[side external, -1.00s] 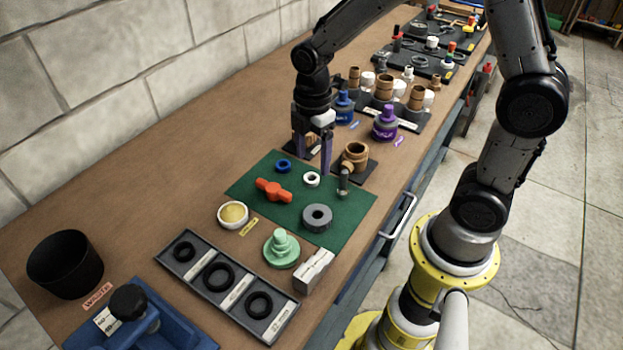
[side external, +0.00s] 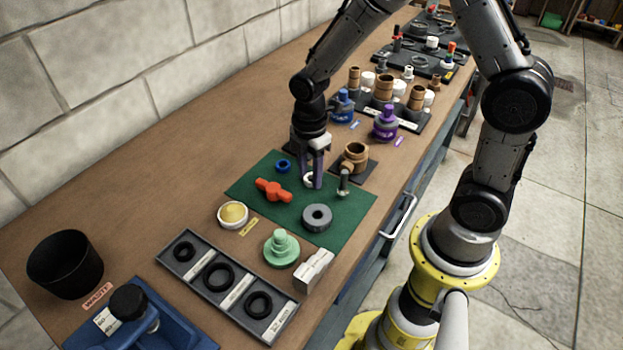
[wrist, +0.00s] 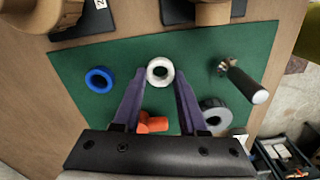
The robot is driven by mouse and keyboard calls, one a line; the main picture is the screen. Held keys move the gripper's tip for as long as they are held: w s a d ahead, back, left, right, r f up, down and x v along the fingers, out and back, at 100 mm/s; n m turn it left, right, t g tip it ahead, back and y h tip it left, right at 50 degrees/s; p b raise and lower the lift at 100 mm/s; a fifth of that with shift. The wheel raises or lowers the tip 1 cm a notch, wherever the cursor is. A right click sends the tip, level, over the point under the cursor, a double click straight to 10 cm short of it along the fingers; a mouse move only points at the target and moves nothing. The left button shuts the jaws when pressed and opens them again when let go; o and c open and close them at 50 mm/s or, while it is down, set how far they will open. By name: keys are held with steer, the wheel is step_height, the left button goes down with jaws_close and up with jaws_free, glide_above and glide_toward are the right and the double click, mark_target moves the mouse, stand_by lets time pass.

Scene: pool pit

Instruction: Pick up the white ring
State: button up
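The white ring (wrist: 160,71) lies on the green mat (wrist: 92,58). In the wrist view it sits just beyond and between my two fingertips, its round hole visible. In the side view the white ring (side external: 307,180) is partly hidden behind my fingers. My gripper (side external: 312,183) is low over the mat, pointing down, with its fingers around or right beside the ring.
A brown cup-like fitting (side external: 355,155) stands close behind. A green stepped part (side external: 281,248) stands in front.

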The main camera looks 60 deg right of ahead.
jaws_close()
steer(key=shift+r, duration=0.15)
